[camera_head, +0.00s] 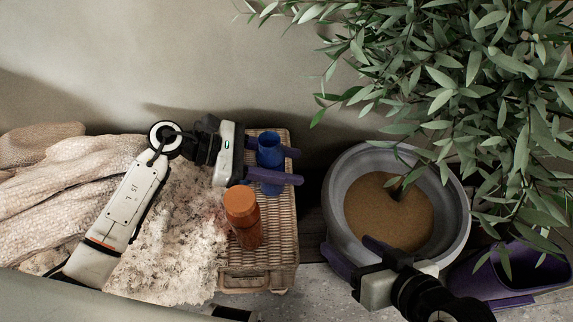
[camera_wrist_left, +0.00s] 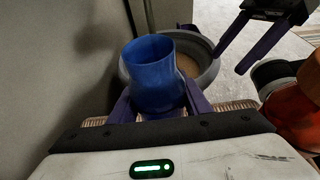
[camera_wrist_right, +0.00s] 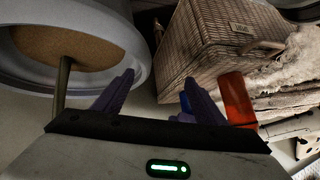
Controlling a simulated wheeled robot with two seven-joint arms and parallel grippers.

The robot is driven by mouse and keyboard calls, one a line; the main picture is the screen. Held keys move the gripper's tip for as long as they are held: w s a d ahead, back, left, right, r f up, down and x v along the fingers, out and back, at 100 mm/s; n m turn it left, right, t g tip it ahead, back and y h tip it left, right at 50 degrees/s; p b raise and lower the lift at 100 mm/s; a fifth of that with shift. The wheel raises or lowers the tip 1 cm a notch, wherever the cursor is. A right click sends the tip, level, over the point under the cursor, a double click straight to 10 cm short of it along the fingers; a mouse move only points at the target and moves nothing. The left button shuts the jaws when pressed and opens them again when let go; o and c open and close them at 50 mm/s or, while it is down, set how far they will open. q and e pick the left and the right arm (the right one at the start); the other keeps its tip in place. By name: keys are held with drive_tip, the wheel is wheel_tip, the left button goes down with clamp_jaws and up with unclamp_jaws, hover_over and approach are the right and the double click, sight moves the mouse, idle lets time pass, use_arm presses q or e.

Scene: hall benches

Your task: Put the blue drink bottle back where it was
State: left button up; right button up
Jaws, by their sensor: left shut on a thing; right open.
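The blue drink bottle (camera_head: 270,153) is upright over the back part of a wicker basket's top (camera_head: 277,228). My left gripper (camera_head: 290,166) is shut on it, with purple fingers on both sides. The bottle's open-looking top (camera_wrist_left: 150,62) shows in the left wrist view between the fingers (camera_wrist_left: 160,105). Its base is hidden, so I cannot tell whether it touches the basket. My right gripper (camera_head: 358,258) is open and empty in front of the plant pot; its fingers show in the right wrist view (camera_wrist_right: 155,92).
An orange bottle (camera_head: 243,215) stands on the basket in front of the blue one. A grey pot (camera_head: 448,238) with soil and a leafy plant (camera_head: 480,90) is right of the basket. Pale blankets (camera_head: 70,180) lie left. A purple container (camera_head: 500,278) is at lower right.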

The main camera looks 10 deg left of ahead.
use_arm(q)
drive_tip(key=shift+f, duration=0.1)
drive_tip(key=o, duration=0.8)
drive_tip(key=shift+f, duration=0.1)
drive_tip(key=o, duration=0.4)
use_arm(e)
drive_tip(key=shift+a+r, duration=0.1)
drive_tip(key=shift+r, duration=0.15)
drive_tip(key=shift+r, duration=0.1)
use_arm(q)
drive_tip(key=shift+r, duration=0.45)
drive_tip(key=p+v, duration=0.2)
drive_tip(key=v, duration=0.9)
drive_tip(key=shift+a, duration=0.45)
use_arm(e)
drive_tip(key=shift+s+d+f+g+h, duration=0.15)
drive_tip(key=shift+d+f+h, duration=0.1)
drive_tip(key=shift+d+f, duration=0.25)
drive_tip(key=shift+s+d+f+g+h, duration=0.15)
drive_tip(key=shift+d+f+h, duration=0.1)
drive_tip(key=shift+f, duration=0.3)
